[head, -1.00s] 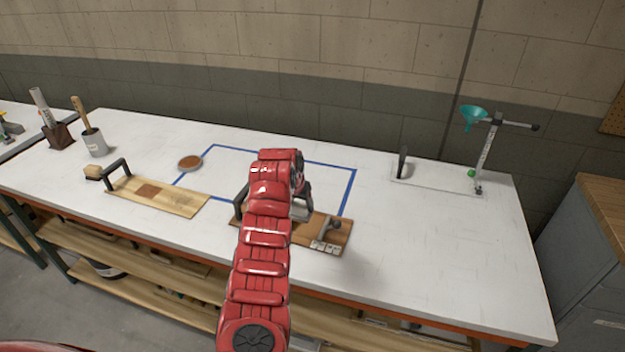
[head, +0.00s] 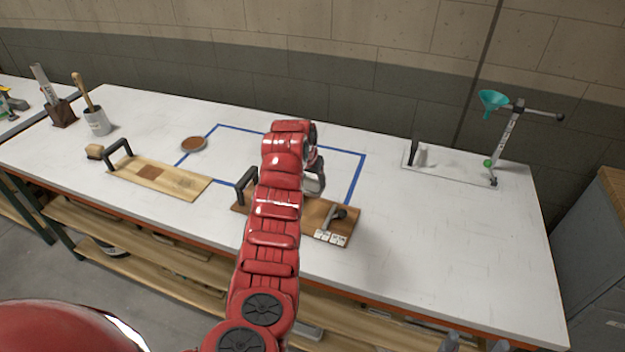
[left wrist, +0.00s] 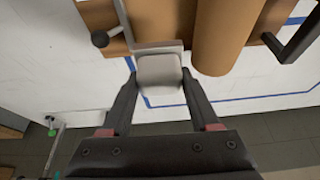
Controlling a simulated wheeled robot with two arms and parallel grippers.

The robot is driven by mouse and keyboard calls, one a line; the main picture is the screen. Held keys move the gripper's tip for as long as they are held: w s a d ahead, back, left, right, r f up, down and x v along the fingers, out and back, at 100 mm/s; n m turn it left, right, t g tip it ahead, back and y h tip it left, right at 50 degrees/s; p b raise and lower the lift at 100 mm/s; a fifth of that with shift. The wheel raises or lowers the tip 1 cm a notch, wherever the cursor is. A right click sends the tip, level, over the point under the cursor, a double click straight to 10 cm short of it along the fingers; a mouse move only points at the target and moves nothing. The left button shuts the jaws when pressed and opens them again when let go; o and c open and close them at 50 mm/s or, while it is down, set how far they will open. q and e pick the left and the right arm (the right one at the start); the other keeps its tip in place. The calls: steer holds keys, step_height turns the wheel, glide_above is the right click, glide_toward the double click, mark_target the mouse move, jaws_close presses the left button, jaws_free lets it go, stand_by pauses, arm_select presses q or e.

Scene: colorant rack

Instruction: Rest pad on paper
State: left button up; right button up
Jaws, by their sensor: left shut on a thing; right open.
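My left gripper (left wrist: 159,84) is shut on a pale grey block-shaped pad (left wrist: 159,70), with one finger on each side. In the head view this gripper (head: 315,178) is partly behind my red arm, and I cannot make out the pad there. It is over or just beyond a brown board (head: 310,212) with a black handle, a metal lever and small white labels. The wrist view shows a tan paper-like roll (left wrist: 222,38) beside the pad. Whether pad and board touch is unclear. The tips of my right gripper (head: 474,345) show at the bottom edge, apart and empty.
A blue outline (head: 357,185) marks the white bench (head: 440,245). To the left are a light board with handle (head: 185,183), a brown disc (head: 194,144) and a cup with a brush (head: 97,122). A stand with a teal funnel (head: 493,100) is at right. The bench's right front is clear.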

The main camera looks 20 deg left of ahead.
arm_select(q)
steer(key=shift+s+f, duration=0.1)
steer(key=shift+f, duration=0.45)
steer(key=shift+f+b, duration=2.25)
steer(key=shift+f, duration=1.9)
steer(key=shift+f+b, duration=0.3)
steer(key=shift+f, duration=0.2)
steer(key=o, duration=1.3)
